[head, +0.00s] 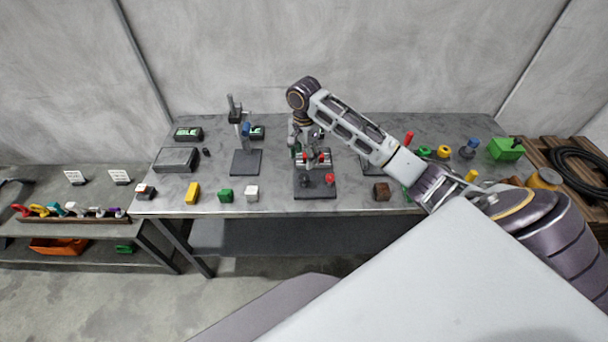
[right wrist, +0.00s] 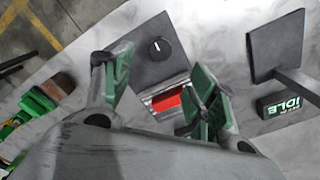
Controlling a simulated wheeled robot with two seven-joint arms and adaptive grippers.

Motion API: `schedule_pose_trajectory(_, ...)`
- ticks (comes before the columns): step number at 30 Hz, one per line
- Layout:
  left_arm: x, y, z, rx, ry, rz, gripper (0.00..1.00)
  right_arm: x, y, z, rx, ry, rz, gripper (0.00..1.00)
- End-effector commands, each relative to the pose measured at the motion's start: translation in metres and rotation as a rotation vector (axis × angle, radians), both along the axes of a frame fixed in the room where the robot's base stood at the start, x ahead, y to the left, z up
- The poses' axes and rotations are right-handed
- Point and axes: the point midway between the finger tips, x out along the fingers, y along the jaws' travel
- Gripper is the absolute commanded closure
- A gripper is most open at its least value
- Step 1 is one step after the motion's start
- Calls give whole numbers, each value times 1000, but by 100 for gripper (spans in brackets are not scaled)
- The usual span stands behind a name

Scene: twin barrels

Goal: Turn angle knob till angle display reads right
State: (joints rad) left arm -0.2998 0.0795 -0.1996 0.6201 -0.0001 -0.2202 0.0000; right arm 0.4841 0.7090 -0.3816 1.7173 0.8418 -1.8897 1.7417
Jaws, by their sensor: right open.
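My right gripper (head: 307,146) hangs over the middle fixture on the bench. In the right wrist view the green-padded fingers of my right gripper (right wrist: 160,84) are spread, with nothing seen gripped between them. A round black knob (right wrist: 160,48) with a white pointer line sits on a dark plate, beyond the gap between the fingers. A red part (right wrist: 168,101) of the fixture shows between the fingers. A lit display (right wrist: 290,104) reads IDLE, upside down, at the right. I cannot tell which display shows the angle. My left gripper is not in view.
A stand (head: 246,160) on a dark base is left of the fixture (head: 315,188). A yellow block (head: 192,192), green block (head: 225,196) and white block (head: 252,193) lie near the front edge. A brown block (head: 381,190) lies right. Bare bench surrounds the fixture base.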

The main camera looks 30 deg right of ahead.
Motion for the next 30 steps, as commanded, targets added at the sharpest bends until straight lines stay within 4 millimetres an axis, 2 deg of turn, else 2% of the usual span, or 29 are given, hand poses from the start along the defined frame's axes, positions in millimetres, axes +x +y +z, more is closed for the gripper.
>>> schedule_pose_trajectory(18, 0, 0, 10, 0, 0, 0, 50, -1, 0, -80, 1, 2, 1, 42)
schedule_pose_trajectory(24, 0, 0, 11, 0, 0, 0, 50, 0, 0, -96, 0, 0, 0, 42)
schedule_pose_trajectory(30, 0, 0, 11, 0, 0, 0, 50, 0, 0, -101, -1, 0, 0, 42)
